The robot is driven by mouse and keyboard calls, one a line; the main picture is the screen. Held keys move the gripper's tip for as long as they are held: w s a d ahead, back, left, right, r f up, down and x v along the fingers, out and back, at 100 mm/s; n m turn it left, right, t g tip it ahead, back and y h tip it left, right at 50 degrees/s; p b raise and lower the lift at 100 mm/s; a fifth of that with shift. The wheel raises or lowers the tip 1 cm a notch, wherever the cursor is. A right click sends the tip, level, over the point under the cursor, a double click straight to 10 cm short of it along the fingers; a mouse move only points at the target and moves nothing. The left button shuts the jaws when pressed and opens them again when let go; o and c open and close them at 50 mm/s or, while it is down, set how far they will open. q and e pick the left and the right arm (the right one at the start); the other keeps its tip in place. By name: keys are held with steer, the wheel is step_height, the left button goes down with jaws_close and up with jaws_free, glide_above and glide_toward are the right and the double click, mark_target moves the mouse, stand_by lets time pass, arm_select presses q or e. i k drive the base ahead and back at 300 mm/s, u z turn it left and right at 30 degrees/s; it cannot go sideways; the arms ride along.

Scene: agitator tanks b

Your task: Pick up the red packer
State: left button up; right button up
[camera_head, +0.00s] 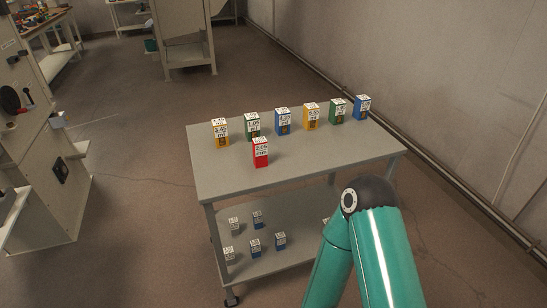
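The red packer (261,153) is a small upright box with a white printed label. It stands on the top of the grey table (330,158), in front of a row of other boxes. A teal arm of mine with a dark joint comes in from the bottom right, in front of the table's right side. Neither gripper shows in the view. Nothing touches the red packer.
Behind it stand yellow (220,132), green (252,125) and blue (282,121) boxes, with several more to the right. The lower shelf (270,262) holds several small boxes. A grey machine (45,150) stands at left; a wall (440,70) runs along the right.

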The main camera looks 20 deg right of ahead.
mark_target(261, 159)
steer(key=u, duration=0.1)
steer(key=i, duration=0.9)
steer(key=z, duration=0.05)
